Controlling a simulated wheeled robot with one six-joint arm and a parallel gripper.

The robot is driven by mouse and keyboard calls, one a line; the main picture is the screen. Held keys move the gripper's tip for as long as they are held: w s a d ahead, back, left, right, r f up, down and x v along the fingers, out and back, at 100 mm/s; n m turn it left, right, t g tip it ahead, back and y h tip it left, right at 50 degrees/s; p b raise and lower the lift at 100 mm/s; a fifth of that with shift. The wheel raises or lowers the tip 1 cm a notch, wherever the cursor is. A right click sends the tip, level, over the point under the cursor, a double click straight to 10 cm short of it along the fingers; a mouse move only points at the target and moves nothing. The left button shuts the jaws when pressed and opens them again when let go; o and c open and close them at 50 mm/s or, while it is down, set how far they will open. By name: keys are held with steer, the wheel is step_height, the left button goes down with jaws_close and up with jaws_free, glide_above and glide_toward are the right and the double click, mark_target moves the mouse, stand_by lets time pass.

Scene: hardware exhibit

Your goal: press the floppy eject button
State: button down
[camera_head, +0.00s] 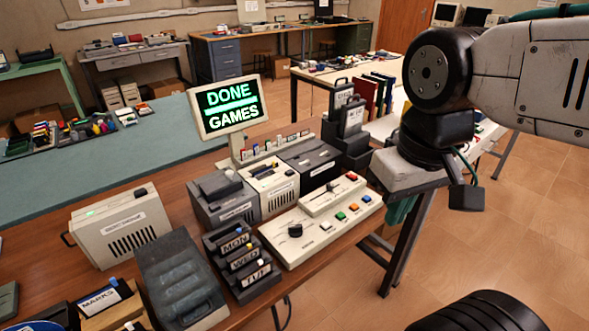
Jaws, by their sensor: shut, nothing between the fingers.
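Three box-like units stand side by side on the brown desk: a dark grey one (225,197), a cream one (272,188) and a black-topped one (312,162). A cream unit with a vent grille (122,228) and a green light stands apart at left. I cannot tell for certain which small part is the floppy eject button. My gripper (405,177) hangs at the desk's right end, right of these units and apart from them. Its grey body shows below the black wrist; its fingertips are not clear. It is shut and holds nothing.
A cream console (322,222) has a knob and coloured buttons. A screen (229,106) reads "DONE GAMES". A dark rack (243,258) holds labelled disks, beside a dark grey sloped case (180,280). Black upright holders (346,122) stand near my gripper. The floor at right is clear.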

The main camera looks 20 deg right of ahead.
steer(key=w+a+m+y, duration=0.3)
steer(key=w+a+m, duration=0.15)
steer(key=w, duration=0.35)
steer(key=m+t+y, duration=0.2)
steer(key=m+t, duration=0.5)
steer(key=m, duration=1)
glide_above(290, 172)
step_height(290, 172, down, 5)
steer(key=shift+s+d+f, duration=0.2)
steer(key=shift+d, duration=0.2)
steer(key=shift+n, duration=0.25)
steer(key=shift+f, duration=4.4)
steer(key=shift+f, duration=0.15)
steer(key=shift+f, duration=0.25)
